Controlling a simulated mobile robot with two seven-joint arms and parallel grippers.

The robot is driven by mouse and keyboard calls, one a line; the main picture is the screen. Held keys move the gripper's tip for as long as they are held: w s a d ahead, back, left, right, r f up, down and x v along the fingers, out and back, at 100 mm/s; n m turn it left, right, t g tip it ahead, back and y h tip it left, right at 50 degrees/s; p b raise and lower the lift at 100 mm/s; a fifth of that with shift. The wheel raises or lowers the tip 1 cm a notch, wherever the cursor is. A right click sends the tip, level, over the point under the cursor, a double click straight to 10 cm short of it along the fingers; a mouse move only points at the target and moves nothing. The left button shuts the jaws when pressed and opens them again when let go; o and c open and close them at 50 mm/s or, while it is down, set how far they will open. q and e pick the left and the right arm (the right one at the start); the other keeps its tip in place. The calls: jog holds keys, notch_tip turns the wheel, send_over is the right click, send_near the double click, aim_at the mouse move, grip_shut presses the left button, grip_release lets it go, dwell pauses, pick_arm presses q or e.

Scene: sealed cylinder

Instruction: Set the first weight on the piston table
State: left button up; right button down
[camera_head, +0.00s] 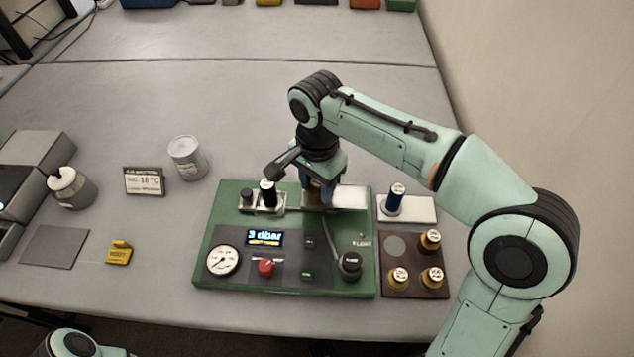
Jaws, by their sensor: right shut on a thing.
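The green tester (208,262) stands at the table's front middle, with a gauge and a "3 dbar" display. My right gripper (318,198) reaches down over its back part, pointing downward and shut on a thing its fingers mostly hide. The piston table cannot be made out behind the gripper. My left gripper is out of view.
A black cylinder (268,193) stands left of my right gripper. A blue cylinder (394,199) stands on a white plate (422,211) to the right.

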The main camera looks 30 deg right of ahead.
jog(key=shift+f, duration=0.15)
jog(key=c, duration=0.6)
grip_release()
notch_tip(320, 180, up, 12)
jog(key=p, duration=0.3)
jog(key=shift+r, duration=0.2)
